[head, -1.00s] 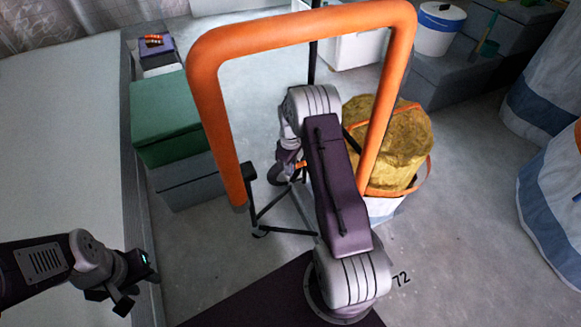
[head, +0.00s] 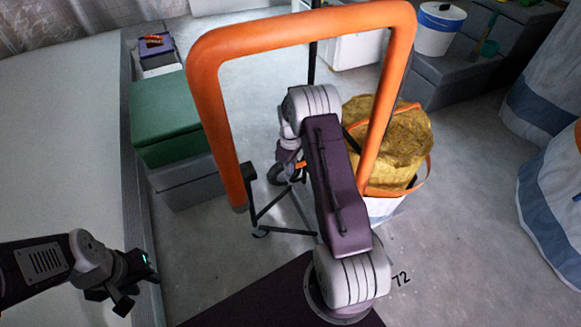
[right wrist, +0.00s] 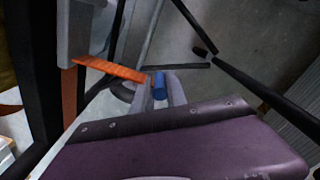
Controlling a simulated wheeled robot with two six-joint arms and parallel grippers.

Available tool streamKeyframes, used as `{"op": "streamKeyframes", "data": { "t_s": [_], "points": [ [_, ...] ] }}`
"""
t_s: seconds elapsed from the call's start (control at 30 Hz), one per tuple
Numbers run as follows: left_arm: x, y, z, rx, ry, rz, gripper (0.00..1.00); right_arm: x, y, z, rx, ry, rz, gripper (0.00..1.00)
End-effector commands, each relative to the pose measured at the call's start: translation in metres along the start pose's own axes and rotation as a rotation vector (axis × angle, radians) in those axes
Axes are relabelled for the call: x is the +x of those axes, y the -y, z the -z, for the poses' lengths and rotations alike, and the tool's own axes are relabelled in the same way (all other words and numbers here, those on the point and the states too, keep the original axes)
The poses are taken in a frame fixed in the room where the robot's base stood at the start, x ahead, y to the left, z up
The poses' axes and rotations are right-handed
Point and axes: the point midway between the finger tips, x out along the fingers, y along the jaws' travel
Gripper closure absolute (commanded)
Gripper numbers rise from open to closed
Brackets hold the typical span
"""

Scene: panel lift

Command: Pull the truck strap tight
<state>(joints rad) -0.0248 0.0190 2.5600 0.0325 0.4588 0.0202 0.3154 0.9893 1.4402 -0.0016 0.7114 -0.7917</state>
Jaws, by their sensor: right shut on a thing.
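My right gripper (right wrist: 158,90) is shut on a small blue cylinder (right wrist: 160,84), which shows between its grey fingers in the right wrist view. A flat orange strap (right wrist: 108,69) runs from the upper left to the fingers; I cannot tell whether it joins the blue piece. In the head view my right arm mostly hides this gripper, and a small orange bit (head: 301,164) shows beside it. My left gripper (head: 135,288) hangs at the lower left, away from the strap; its finger gap is unclear.
A big orange tube frame (head: 300,20) arches around my right arm. Black stand legs (head: 285,231) spread on the floor below it. A yellow sack (head: 395,145) stands to its right, and green and grey boxes (head: 165,115) to its left.

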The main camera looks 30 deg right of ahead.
Motion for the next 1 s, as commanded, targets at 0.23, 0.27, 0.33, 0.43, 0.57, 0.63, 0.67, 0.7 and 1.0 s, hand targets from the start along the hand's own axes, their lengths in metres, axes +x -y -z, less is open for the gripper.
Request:
{"op": "streamKeyframes", "data": {
  "t_s": [0.23, 0.27, 0.33, 0.43, 0.57, 0.63, 0.67, 0.7, 1.0],
  "points": [
    [-0.022, 0.000, 0.002, 0.000, 0.000, 0.000, 0.64, -0.004, 0.031, 0.020, -0.004, 0.001, 0.005, 1.00],
    [-0.023, 0.000, 0.002, 0.000, 0.000, 0.000, 0.64, -0.003, 0.034, 0.022, -0.004, 0.001, 0.005, 1.00],
    [-0.022, 0.000, 0.002, 0.000, 0.000, 0.000, 0.64, -0.001, 0.036, 0.023, -0.002, 0.000, 0.005, 1.00],
    [-0.020, 0.000, 0.002, 0.000, 0.000, 0.000, 0.64, 0.001, 0.036, 0.023, -0.001, 0.000, 0.005, 1.00],
    [-0.020, 0.000, 0.002, 0.000, 0.000, 0.000, 0.64, 0.001, 0.036, 0.023, -0.001, 0.000, 0.006, 0.77],
    [-0.020, 0.000, 0.002, 0.000, 0.000, 0.000, 0.64, 0.001, 0.036, 0.023, -0.001, 0.000, 0.005, 0.61],
    [-0.020, 0.000, 0.002, 0.000, 0.000, 0.000, 0.64, 0.001, 0.036, 0.023, -0.001, 0.000, 0.005, 0.61],
    [-0.020, 0.000, 0.002, 0.000, 0.000, 0.000, 0.64, 0.001, 0.035, 0.023, -0.001, 0.000, 0.004, 0.61],
    [-0.024, -0.001, 0.002, 0.000, 0.000, 0.000, 0.64, -0.005, 0.034, 0.023, -0.001, -0.001, 0.002, 0.61]
  ]
}}
